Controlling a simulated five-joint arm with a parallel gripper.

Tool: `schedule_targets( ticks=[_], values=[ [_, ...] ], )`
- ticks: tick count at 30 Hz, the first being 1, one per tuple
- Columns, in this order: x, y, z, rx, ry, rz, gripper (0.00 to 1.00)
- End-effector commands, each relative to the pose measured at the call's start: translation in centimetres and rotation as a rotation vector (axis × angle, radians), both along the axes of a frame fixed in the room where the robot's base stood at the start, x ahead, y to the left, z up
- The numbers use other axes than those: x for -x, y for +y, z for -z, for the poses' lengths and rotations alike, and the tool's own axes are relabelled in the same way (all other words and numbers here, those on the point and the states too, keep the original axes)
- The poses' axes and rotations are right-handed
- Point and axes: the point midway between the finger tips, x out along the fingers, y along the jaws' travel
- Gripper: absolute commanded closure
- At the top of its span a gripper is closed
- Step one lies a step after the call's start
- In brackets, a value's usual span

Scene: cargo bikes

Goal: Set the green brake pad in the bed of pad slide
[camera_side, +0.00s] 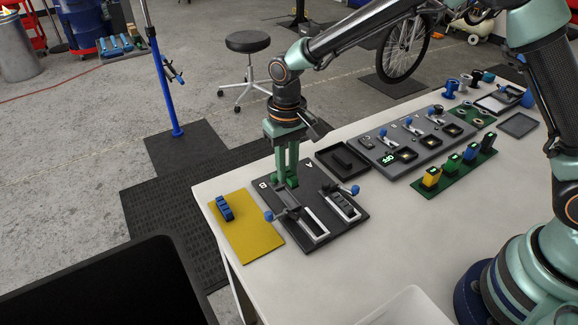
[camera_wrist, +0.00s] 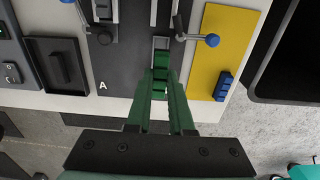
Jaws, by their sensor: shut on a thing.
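My gripper (camera_side: 291,182) is shut on the green brake pad (camera_wrist: 160,72), seen between the fingertips in the wrist view. The pad is low over the black board (camera_side: 330,238), at the far end of the slide near letter B (camera_side: 263,185). That slide (camera_side: 313,231) has a pale frame and a lever with a blue knob (camera_side: 268,215). The fingers partly hide the pad, and I cannot tell whether it touches the bed. The other slide (camera_side: 343,206), near letter A (camera_wrist: 103,86), holds dark ribbed parts and has its own blue knob (camera_side: 355,190).
A yellow mat (camera_side: 252,240) with a blue ribbed block (camera_side: 225,207) lies left of the board. A black tray (camera_side: 343,158), a grey fixture panel (camera_side: 405,150) and a green rack (camera_side: 457,178) of coloured blocks stand to the right.

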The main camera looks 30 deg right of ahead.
Motion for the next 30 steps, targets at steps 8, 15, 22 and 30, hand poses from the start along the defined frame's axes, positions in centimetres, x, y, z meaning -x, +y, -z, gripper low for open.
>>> schedule_targets(
  ticks=[8, 15, 22, 30],
  values=[
    [0.1, -0.1, 1.6, 0.001, 0.002, 0.000, 1.00],
    [0.1, -0.1, 3.3, 0.000, 0.001, 0.000, 1.00],
    [0.1, -0.1, 4.1, 0.000, 0.000, 0.000, 1.00],
    [0.1, -0.1, 4.2, 0.000, 0.000, 0.000, 1.00]
  ],
)
